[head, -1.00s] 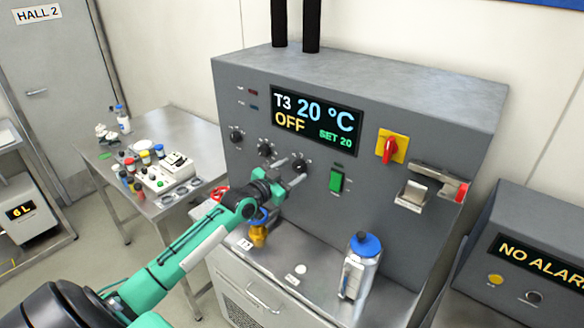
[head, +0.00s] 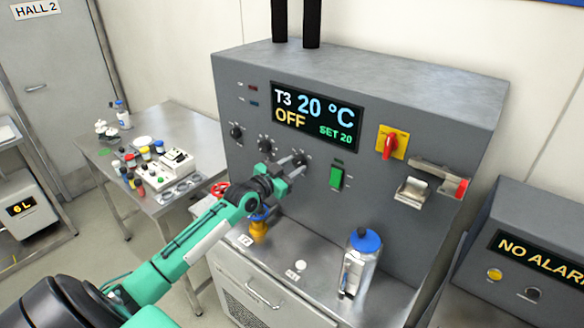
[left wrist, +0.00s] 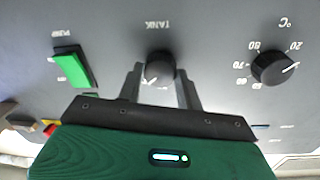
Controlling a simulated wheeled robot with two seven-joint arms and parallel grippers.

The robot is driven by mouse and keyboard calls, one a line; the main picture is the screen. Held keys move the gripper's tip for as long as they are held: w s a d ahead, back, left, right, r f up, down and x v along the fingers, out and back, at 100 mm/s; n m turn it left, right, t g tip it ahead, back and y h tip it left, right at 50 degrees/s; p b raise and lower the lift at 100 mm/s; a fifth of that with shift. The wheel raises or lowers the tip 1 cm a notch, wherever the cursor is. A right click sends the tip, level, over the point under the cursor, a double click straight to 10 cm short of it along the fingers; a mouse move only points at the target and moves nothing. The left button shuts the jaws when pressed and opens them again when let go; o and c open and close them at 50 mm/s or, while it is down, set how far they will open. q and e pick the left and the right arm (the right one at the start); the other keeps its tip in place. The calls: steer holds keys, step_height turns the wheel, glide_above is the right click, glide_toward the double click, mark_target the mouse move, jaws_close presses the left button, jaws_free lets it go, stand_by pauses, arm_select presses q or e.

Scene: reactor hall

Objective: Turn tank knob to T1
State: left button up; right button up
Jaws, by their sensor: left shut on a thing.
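The tank knob (head: 301,160) is a black round dial on the grey cabinet's front, left of the green pump switch (head: 337,177). My left gripper (head: 292,166) is shut on it. In the left wrist view, which is upside down, the two fingers stand on either side of the tank knob (left wrist: 160,66) under the label TANK. A white mark shows near the knob's lower left edge there; its numbers are mostly hidden. The display (head: 317,118) reads T3, 20 °C, OFF, SET 20. My right gripper is not in view.
The °C knob (left wrist: 274,68) sits beside the tank knob. A red-yellow rotary switch (head: 391,143) and a metal latch (head: 413,190) are farther right.

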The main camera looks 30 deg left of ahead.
arm_select(q)
steer(key=n, duration=0.2)
steer(key=shift+f+n+b, duration=0.15)
steer(key=shift+n+b, duration=0.15)
steer(key=n, duration=0.2)
steer(key=shift+n, duration=0.4)
steer(key=n, duration=0.5)
steer(key=shift+d+n+t+y, duration=0.1)
steer(key=shift+n+t+y, duration=0.2)
steer(key=shift+n+t, duration=0.1)
steer(key=n+p, duration=0.1)
steer(key=n, duration=0.3)
steer(key=shift+n+y, duration=0.3)
steer(key=shift+n, duration=0.1)
steer(key=n+p, duration=0.1)
steer(key=n, duration=0.2)
steer(key=shift+n, duration=0.8)
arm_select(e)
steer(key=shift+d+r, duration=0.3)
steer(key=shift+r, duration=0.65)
arm_select(q)
steer(key=shift+p, duration=0.3)
